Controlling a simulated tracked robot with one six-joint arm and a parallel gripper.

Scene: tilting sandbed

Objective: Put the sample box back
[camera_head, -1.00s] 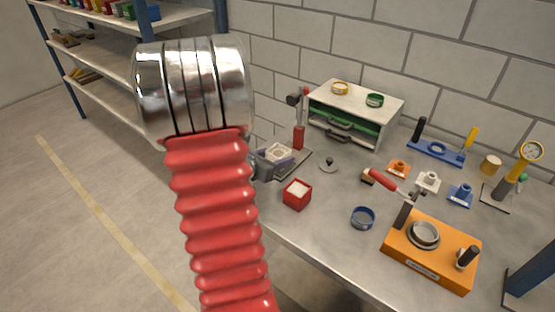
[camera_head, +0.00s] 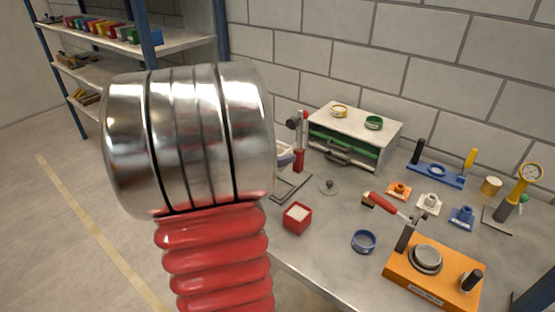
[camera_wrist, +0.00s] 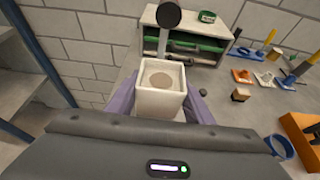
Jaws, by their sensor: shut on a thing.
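The sample box, white with a round pale recess in its top, sits upright between the purple fingers of my gripper (camera_wrist: 160,98) in the wrist view, where its front face shows (camera_wrist: 159,104). My gripper is shut on it. In the head view my own arm hides most of the gripper; only a bit of purple finger and white box (camera_head: 284,151) shows at the arm's right edge. A flat dark-outlined square base (camera_head: 291,186) lies on the bench just below and right of that, with nothing on it. The box's underside is hidden.
A red box with a white top (camera_head: 297,217) stands near the bench's front edge. A red-handled upright tool (camera_head: 299,150) stands by the drawer cabinet (camera_head: 352,137). A blue ring (camera_head: 363,241) and an orange fixture (camera_head: 432,272) are to the right. Shelving (camera_head: 145,48) stands at left.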

